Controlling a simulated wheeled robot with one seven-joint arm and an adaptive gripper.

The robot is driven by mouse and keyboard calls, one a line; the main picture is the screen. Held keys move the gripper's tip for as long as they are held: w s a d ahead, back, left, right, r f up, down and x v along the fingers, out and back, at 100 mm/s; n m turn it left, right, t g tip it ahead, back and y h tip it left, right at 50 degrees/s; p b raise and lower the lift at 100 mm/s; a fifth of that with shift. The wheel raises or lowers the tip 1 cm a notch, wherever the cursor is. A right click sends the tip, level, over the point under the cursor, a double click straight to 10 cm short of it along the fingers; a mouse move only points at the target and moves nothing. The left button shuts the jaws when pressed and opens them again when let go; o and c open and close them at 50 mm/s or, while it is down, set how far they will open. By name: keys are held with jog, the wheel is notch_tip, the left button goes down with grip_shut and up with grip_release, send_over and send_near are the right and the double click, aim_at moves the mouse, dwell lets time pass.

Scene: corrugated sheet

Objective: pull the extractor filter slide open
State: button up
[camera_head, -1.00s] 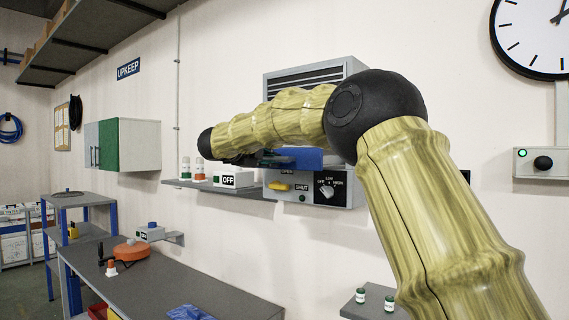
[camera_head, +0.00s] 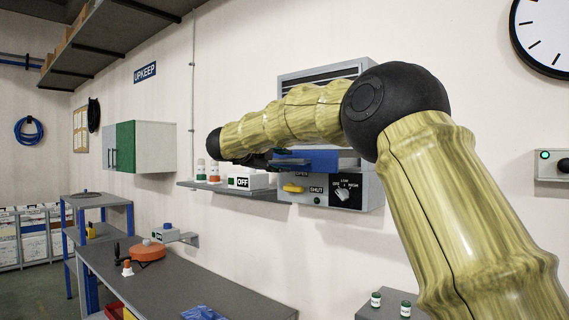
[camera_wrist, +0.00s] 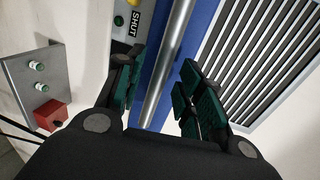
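The extractor's blue filter slide (camera_head: 318,160) shows partly behind my arm, between the louvred grille and the control panel (camera_head: 368,190). In the wrist view the blue slide (camera_wrist: 197,35) fills the middle, with a round metal bar handle (camera_wrist: 168,60) along it. My gripper (camera_wrist: 163,92) is open, one green-padded finger on each side of the bar. The bar appears between the fingers; I cannot tell whether either touches it. In the head view my gripper (camera_head: 262,160) is small, dark and partly hidden by my arm. The panel carries a SHUT label (camera_head: 316,190).
A yellow knob (camera_head: 293,188) and a dial (camera_head: 342,193) are on the panel. A wall shelf (camera_head: 225,188) with an OFF box (camera_head: 247,181) and small bottles lies left of it. The wrist view shows a red block (camera_wrist: 51,115). The workbench (camera_head: 190,285) is below.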

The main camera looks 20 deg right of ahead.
jog(key=v, duration=0.9)
jog(key=shift+a, duration=0.3)
